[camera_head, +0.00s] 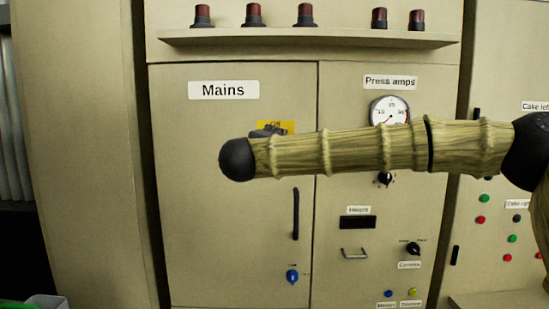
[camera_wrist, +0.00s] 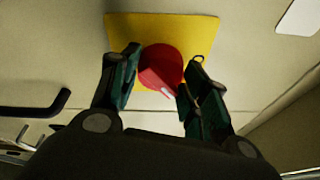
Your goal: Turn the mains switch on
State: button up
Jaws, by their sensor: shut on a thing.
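The mains switch is a red round knob (camera_wrist: 161,68) with a white pointer mark on a yellow plate (camera_wrist: 190,28), seen in the wrist view. My gripper (camera_wrist: 160,84) is shut on the red knob, with one dark green finger on each side of it. In the head view my arm covers the knob. Only the top of the yellow plate (camera_head: 284,125) and a bit of my gripper (camera_head: 266,131) show above the arm. The "Mains" label (camera_head: 223,90) is above, on the beige cabinet door.
A black door handle (camera_head: 296,214) and a blue key switch (camera_head: 292,276) are below on the same door. The press amps gauge (camera_head: 389,111) is to the right, partly behind my arm. A shelf (camera_head: 310,38) with several red-topped lamps runs above.

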jog(key=shift+r+m+g+y+b, duration=0.1)
jog(key=shift+m+g+y+b, duration=0.35)
jog(key=shift+m+b, duration=1.5)
jog(key=shift+r+m+g+y+b, duration=0.1)
jog(key=shift+m+g+y+b, duration=0.3)
jog(key=shift+m+b, duration=1.55)
jog(key=o, duration=1.4)
jog(key=shift+w, duration=0.1)
jog(key=shift+o, duration=0.2)
jog(key=v, duration=1.2)
jog(key=shift+r, duration=0.15)
